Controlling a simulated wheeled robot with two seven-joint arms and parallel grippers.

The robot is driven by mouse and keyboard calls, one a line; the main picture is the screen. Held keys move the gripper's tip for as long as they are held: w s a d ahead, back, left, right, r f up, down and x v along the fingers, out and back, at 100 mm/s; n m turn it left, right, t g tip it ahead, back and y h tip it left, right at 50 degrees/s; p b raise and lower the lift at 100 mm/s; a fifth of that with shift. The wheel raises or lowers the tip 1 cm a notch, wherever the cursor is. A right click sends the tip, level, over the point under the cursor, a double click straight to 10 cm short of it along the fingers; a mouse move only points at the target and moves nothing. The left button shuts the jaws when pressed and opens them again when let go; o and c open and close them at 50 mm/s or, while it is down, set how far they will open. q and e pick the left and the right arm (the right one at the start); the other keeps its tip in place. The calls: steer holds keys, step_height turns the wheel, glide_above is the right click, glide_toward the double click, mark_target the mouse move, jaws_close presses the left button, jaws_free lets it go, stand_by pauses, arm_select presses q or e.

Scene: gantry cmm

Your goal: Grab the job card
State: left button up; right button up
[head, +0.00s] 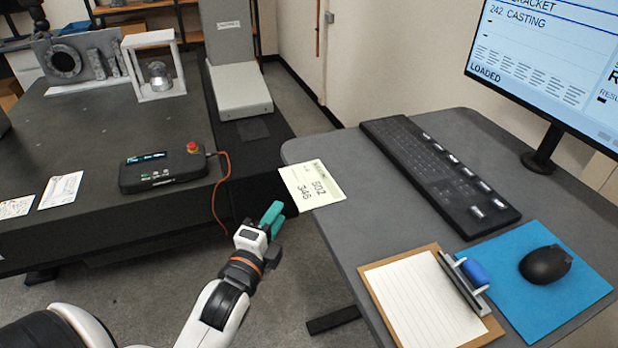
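A pale yellow-green card with printed numbers, which looks like the job card (311,184), lies at the left edge of the grey desk (345,238). Its left part sticks out past the edge. My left gripper (276,214), with teal fingers, is just below and left of the card in the picture, apart from it. Its two fingers look parted, with nothing seen between them. My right gripper is not in view.
The desk holds a keyboard (437,168), a clipboard (420,300), a mouse (545,264) on a blue mat (505,315) and a monitor (560,60). The dark table at left has a control box (163,172) with an orange cable and two white cards (61,190).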

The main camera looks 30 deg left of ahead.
mark_target(298, 185)
arm_select(q)
steer(key=w, duration=0.2)
steer(key=w+p, duration=0.1)
steer(key=w, duration=0.2)
steer(key=w+f+p, duration=0.1)
steer(key=w, duration=0.1)
steer(key=shift+w+a, duration=0.2)
steer(key=shift+a, duration=0.2)
steer(key=shift+s+r, duration=0.1)
steer(key=shift+c, duration=0.6)
jaws_close()
